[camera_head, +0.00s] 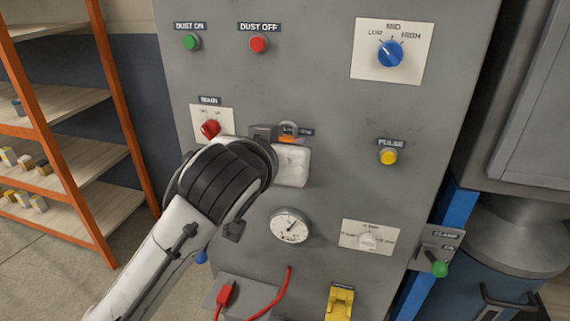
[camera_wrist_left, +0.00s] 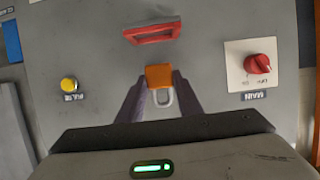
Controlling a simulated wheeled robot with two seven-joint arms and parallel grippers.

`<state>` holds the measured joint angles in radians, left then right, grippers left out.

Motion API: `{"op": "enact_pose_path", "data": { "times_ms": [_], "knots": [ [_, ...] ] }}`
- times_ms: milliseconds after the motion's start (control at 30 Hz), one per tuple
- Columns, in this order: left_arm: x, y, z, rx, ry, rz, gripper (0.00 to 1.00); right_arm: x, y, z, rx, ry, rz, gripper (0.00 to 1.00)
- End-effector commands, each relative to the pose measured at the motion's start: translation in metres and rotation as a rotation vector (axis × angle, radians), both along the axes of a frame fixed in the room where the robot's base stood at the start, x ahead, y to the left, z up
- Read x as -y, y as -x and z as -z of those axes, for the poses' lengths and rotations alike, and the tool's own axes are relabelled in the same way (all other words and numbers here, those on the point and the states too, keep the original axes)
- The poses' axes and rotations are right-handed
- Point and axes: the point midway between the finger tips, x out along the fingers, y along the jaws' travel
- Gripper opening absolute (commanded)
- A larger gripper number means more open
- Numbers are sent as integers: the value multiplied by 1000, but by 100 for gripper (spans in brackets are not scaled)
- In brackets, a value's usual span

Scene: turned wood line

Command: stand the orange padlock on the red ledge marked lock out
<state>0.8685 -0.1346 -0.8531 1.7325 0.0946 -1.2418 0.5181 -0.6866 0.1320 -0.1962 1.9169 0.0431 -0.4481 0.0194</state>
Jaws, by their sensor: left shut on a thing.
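The orange padlock (camera_head: 287,139) is held upright, shackle on top, in front of the grey panel in the head view. In the upside-down left wrist view, its orange body (camera_wrist_left: 160,76) sits between the two dark fingertips, with the pale shackle below it in the picture. My left gripper (camera_head: 280,135) is shut on it. The red ledge (camera_wrist_left: 151,39) shows at the top of the wrist view, apart from the padlock; my gripper hides it in the head view. A label (camera_head: 306,132), partly hidden, is right of the padlock. My right gripper is not in view.
The red MAIN switch (camera_head: 210,129) is left of my gripper and the yellow PULSE button (camera_head: 388,157) right. A gauge (camera_head: 290,225) is below. A red cable (camera_head: 282,290) and yellow switch (camera_head: 340,302) are lower. Orange-framed shelves (camera_head: 75,180) stand left.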

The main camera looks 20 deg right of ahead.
Motion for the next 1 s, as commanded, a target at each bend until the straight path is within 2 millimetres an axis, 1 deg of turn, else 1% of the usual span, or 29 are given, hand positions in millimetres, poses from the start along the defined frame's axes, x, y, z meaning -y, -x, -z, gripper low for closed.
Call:
{"op": "enact_pose_path", "data": {
  "times_ms": [100,233,367,567,700,733,833,1000],
  "knots": [
    [-1,0,22,-3,-4,-1,8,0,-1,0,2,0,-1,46],
    [-1,0,41,-2,-4,0,8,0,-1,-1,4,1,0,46],
    [2,-3,46,-1,-2,-1,8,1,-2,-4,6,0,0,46],
    [2,-3,46,0,-1,0,8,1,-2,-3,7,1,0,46],
    [2,-3,49,-2,-1,0,8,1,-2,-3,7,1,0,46],
    [2,-3,50,-2,-2,-1,34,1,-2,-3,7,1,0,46],
    [2,-3,49,-2,-2,-1,51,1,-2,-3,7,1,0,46],
    [2,-3,49,-2,-2,-1,51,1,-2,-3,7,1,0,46]
  ]
}}
